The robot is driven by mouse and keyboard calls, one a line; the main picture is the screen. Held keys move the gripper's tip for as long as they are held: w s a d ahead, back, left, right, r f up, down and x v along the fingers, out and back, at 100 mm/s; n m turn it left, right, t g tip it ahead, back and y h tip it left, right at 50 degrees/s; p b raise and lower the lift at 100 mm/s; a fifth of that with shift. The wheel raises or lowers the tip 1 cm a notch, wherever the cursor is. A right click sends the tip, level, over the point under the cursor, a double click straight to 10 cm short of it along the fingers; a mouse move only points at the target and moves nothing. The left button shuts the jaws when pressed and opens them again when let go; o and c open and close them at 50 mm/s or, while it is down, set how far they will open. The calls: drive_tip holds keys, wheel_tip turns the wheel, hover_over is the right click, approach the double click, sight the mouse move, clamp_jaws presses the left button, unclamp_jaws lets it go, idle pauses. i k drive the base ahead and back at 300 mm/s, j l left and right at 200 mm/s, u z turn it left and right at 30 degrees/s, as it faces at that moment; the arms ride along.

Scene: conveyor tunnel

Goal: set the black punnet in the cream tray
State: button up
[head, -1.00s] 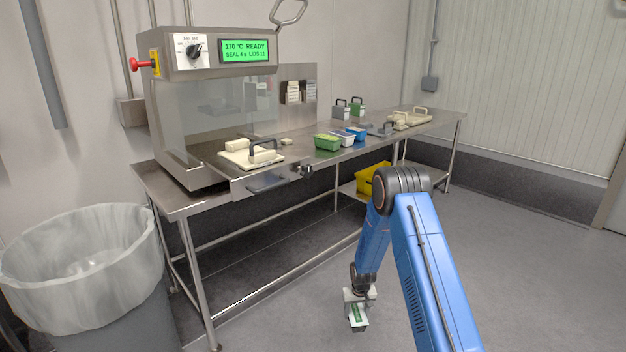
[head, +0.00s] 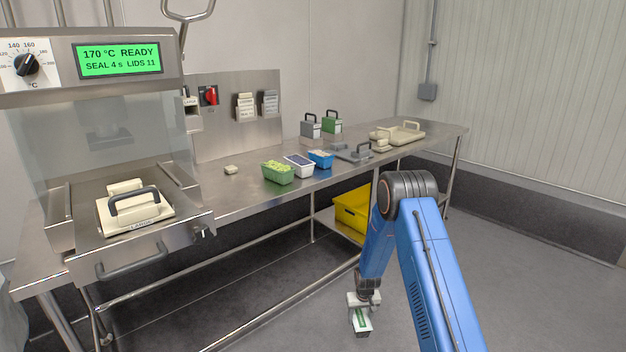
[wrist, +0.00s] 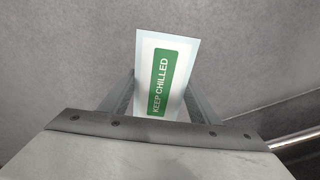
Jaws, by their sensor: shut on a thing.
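My gripper (head: 362,303) hangs low over the floor in front of the bench. It is shut on a punnet (head: 361,321) with a white top and a green "KEEP CHILLED" label. In the wrist view the punnet's labelled top (wrist: 162,75) sits between the two fingers; its sides are hidden, so I cannot tell whether they are black. A cream tray (head: 409,135) with a handle lies at the bench's far right end, well away from my gripper. A cream block with a dark handle (head: 130,217) sits in the sealer's drawer at left.
A yellow crate (head: 352,212) is on the lower shelf. The floor at right is clear.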

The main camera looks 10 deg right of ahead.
sight(397, 138)
drive_tip(key=i+l, duration=0.35)
drive_tip(key=l, duration=0.15)
drive_tip(key=i+l, duration=0.75)
drive_tip(key=l, duration=0.25)
